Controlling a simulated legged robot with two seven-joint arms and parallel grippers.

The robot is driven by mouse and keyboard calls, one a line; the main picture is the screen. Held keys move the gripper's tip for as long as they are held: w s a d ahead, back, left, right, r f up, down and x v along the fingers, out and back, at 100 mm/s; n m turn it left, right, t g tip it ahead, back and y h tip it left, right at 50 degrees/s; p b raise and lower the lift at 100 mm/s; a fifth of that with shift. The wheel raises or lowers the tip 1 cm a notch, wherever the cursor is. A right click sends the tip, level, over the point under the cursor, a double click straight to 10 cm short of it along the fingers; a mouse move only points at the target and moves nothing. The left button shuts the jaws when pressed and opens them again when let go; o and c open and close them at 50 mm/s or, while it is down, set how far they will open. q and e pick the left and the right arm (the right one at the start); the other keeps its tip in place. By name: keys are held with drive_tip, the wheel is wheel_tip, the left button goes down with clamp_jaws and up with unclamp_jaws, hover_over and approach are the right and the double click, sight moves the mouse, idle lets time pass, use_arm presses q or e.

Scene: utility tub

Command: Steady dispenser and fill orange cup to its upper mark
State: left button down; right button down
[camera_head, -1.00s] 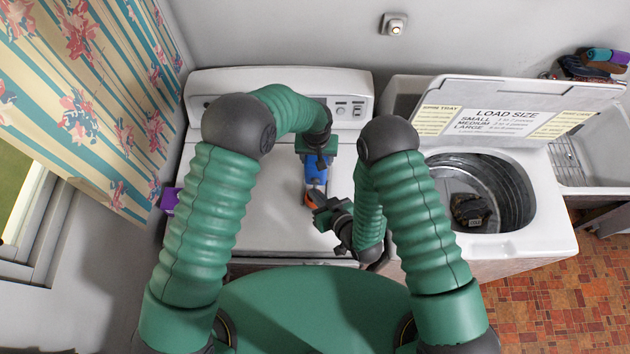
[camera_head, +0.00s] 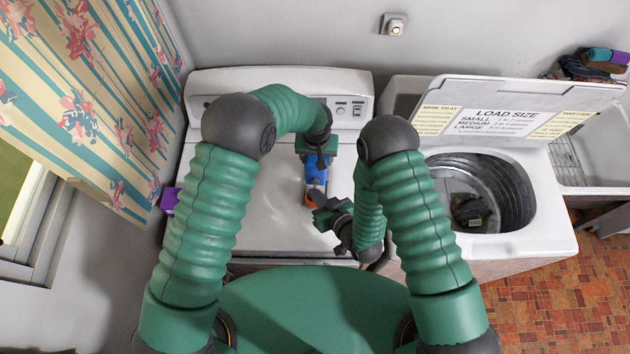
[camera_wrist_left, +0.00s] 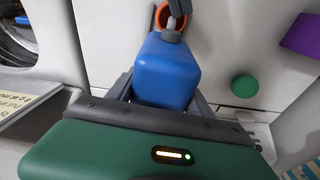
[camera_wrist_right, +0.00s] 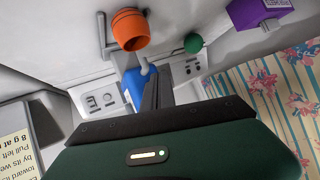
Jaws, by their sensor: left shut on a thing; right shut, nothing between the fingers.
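The orange cup (camera_head: 311,197) is just in front of the spout. It shows at the top of the left wrist view (camera_wrist_left: 163,17) and whole in the right wrist view (camera_wrist_right: 131,29). My right gripper (camera_head: 315,193) is shut and empty, its tips close to the spout and cup.
A purple box (camera_head: 170,198) stands at the machine's left edge. A green round object (camera_wrist_left: 245,86) shows near the dispenser in the left wrist view. To the right, an open washer (camera_head: 500,205) holds something dark. The white top (camera_head: 270,225) has free room around the cup.

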drive_tip(key=shift+w, duration=0.1)
drive_tip(key=shift+w, duration=0.25)
drive_tip(key=shift+w+d+r, duration=0.1)
drive_tip(key=shift+w, duration=0.6)
idle(2.0)
drive_tip(key=shift+s, duration=1.15)
drive_tip(key=s, duration=0.5)
drive_tip(key=shift+a, duration=0.3)
